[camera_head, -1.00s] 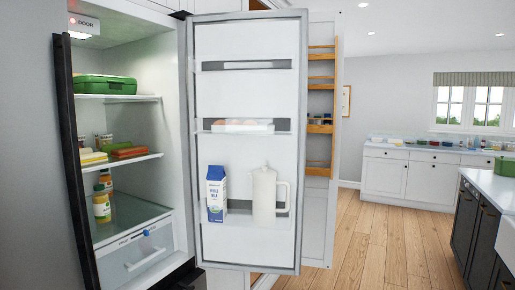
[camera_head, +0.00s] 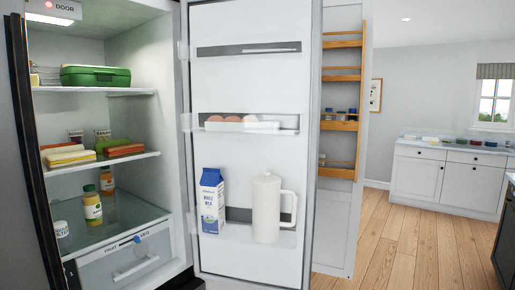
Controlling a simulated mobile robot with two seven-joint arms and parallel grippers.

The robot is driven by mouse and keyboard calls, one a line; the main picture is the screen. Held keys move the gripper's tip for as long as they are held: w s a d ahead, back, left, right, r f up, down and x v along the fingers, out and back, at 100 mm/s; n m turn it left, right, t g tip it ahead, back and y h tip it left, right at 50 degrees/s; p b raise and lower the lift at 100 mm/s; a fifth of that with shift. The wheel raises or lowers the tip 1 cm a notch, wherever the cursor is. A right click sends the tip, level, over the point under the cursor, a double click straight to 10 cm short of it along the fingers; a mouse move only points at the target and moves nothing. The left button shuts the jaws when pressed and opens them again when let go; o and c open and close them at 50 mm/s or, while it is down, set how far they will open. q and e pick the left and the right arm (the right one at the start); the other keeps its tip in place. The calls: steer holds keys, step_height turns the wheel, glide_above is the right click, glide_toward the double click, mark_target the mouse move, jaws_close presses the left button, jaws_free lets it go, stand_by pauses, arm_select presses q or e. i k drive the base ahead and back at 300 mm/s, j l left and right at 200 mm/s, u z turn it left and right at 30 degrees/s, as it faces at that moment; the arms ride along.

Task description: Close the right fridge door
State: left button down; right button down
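The right fridge door (camera_head: 250,85) stands wide open, hinged at the right side of the fridge, with its inner face toward me. Its shelves hold a tray of eggs (camera_head: 238,121), a blue and white milk carton (camera_head: 212,202) and a white jug (camera_head: 266,210). The fridge interior (camera_head: 120,105) is open to view on the left, with a lit door indicator (camera_head: 50,8) at the top. Neither of my grippers is in view.
Fridge shelves hold a green container (camera_head: 95,76), food packs and jars (camera_head: 92,205). Behind the door stands another open panel with wooden racks (camera_head: 341,117). Wooden floor (camera_head: 400,240) is clear to the right. A dark counter (camera_head: 506,235) stands at the right edge.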

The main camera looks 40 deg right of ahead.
mark_target(262, 60)
steer(key=l+u, duration=0.15)
steer(key=l, duration=0.35)
steer(key=l+u, duration=0.15)
steer(key=l, duration=0.35)
steer(key=l+u, duration=0.15)
steer(key=l, duration=0.35)
steer(key=k+l+u, duration=0.15)
steer(key=l, duration=0.35)
steer(key=l+u, duration=0.15)
steer(key=l, duration=0.3)
steer(key=k+l+u, duration=0.15)
steer(key=l, duration=0.35)
steer(key=k+l+u, duration=0.15)
steer(key=l, duration=0.3)
steer(key=l+u, duration=0.15)
steer(key=l, duration=0.5)
steer(key=l+u, duration=0.1)
steer(key=l, duration=0.55)
steer(key=k+l+u, duration=0.15)
steer(key=l, duration=0.5)
steer(key=i+j+u, duration=0.15)
steer(key=j, duration=0.2)
steer(key=k, duration=0.05)
